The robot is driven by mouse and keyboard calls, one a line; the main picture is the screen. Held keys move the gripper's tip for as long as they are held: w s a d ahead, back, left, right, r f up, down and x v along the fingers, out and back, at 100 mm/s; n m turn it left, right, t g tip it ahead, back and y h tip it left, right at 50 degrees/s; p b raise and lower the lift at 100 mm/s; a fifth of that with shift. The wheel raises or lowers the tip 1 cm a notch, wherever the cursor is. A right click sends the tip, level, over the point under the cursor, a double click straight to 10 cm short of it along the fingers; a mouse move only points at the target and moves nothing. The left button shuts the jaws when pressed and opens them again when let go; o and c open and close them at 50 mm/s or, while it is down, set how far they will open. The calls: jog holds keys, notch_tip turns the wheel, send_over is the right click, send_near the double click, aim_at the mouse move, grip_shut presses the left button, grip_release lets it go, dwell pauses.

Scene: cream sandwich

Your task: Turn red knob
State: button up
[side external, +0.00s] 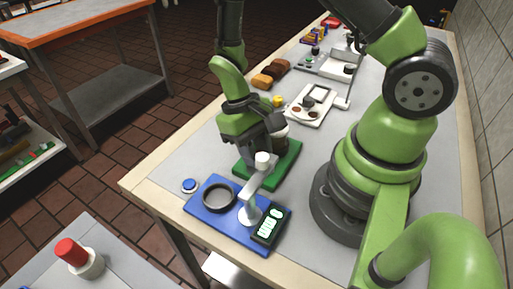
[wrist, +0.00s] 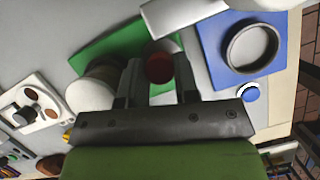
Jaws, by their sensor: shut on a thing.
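The red knob (wrist: 158,68) shows as a dark red round top between the two fingers of my gripper (wrist: 157,62) in the wrist view. The fingers are shut on it from both sides. It sits over the green board (wrist: 110,42), next to a pale round container (wrist: 97,80). In the side view my gripper (side external: 262,138) is low over the green board (side external: 292,171). The knob is hidden there behind my fingers and the nearby parts.
A blue board (side external: 192,208) with a black ring (side external: 219,197), a white post arm (side external: 252,190) and a display (side external: 268,226) stands close in front. A blue button (side external: 189,185) is beside it. A white device (side external: 318,117) and bread pieces (side external: 270,75) lie farther back.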

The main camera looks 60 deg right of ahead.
jog(key=o, duration=0.6)
jog(key=shift+o, duration=0.2)
jog(key=v, duration=1)
jog(key=shift+o, duration=1.4)
jog(key=a+n+h, duration=0.1)
jog(key=n, duration=0.2)
jog(key=shift+s+a, duration=0.1)
jog(key=shift+a, duration=0.1)
jog(key=s+f+n, duration=0.1)
jog(key=f, duration=0.2)
jog(key=s+f+n+h, duration=0.1)
jog(key=f, duration=0.2)
jog(key=s+f+n, duration=0.1)
jog(key=f, duration=0.2)
jog(key=shift+s+d+f, duration=0.1)
jog(key=shift+s, duration=0.25)
